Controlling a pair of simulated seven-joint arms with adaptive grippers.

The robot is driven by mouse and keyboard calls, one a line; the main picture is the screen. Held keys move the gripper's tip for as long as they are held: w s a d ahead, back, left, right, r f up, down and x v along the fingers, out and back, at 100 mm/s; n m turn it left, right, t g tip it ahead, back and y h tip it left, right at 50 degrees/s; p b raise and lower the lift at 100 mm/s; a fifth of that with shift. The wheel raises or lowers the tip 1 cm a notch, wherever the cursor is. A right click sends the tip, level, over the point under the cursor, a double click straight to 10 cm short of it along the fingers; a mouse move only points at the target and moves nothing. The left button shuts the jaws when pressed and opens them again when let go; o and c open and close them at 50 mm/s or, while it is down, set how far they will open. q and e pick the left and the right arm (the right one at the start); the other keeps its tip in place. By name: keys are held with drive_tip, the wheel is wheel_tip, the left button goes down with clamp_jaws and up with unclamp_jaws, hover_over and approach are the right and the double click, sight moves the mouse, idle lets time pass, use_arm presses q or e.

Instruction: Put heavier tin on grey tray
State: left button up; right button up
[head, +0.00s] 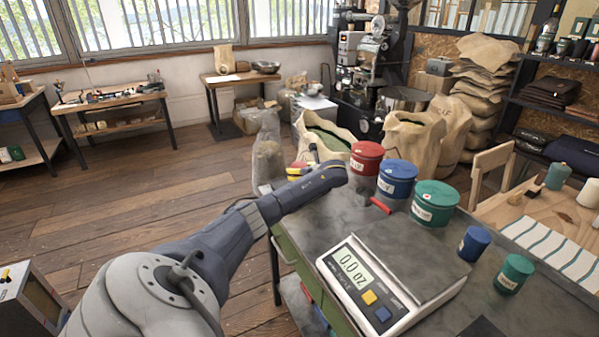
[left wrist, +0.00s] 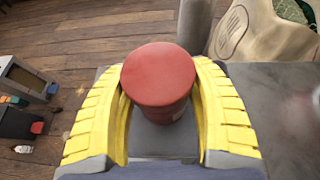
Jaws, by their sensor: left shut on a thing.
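My left gripper (left wrist: 163,110) has yellow fingers on both sides of a red tin (left wrist: 160,78) and is shut on it. In the head view my left gripper (head: 299,171) is at the bench's far left edge, mostly hidden by my arm. A large red tin (head: 366,159), a large blue tin (head: 397,180) and a large green tin (head: 434,205) stand in a row. A small blue tin (head: 474,244) and a small green tin (head: 514,274) stand nearer, at the right. I cannot make out a separate grey tray. My right gripper is not in view.
A scale (head: 388,283) with a lit display, seemingly reading zero, sits on the grey bench (head: 335,215). A red stick-like thing (head: 380,205) lies near the blue tin. Open sacks (head: 410,140) stand behind the bench. A wooden table with a striped cloth (head: 555,250) is at the right.

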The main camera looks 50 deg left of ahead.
use_arm(q)
drive_tip(key=shift+f, duration=0.15)
drive_tip(key=o, duration=1.5)
drive_tip(key=shift+r, duration=0.2)
drive_tip(key=v, duration=1.2)
